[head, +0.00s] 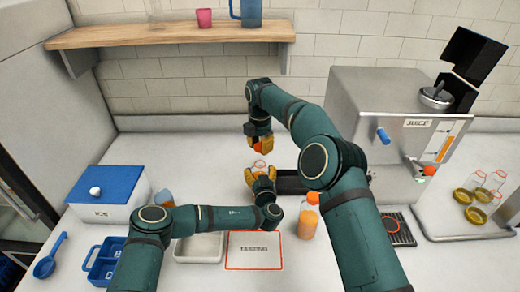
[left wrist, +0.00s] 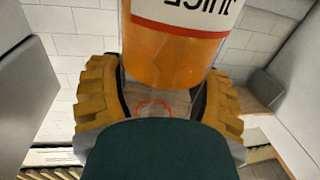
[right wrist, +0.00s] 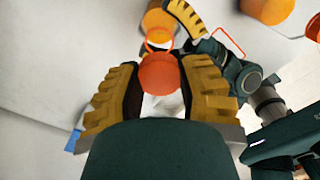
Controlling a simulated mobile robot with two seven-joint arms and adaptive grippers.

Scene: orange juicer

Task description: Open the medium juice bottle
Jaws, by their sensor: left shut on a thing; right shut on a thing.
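My left gripper (head: 262,176) is shut on a juice bottle, held near the counter's middle. In the left wrist view the bottle (left wrist: 170,55) has orange juice and a white and red label reading JUICE. A thin red ring (right wrist: 160,38) shows at its clear upper part in the right wrist view. My right gripper (head: 258,146) is above it, shut on an orange-red cap (right wrist: 160,75). The cap appears apart from the bottle, with a small gap in the head view. Most of the bottle is hidden by my left gripper in the head view.
Another juice bottle (head: 308,222) with an orange cap stands right of a red-edged mat (head: 234,262). A white tray (head: 185,254) and blue caddy (head: 98,270) are left. The juicer (head: 350,90) stands back right, beside a tray (head: 448,228) with bottles. A shelf (head: 170,33) is above.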

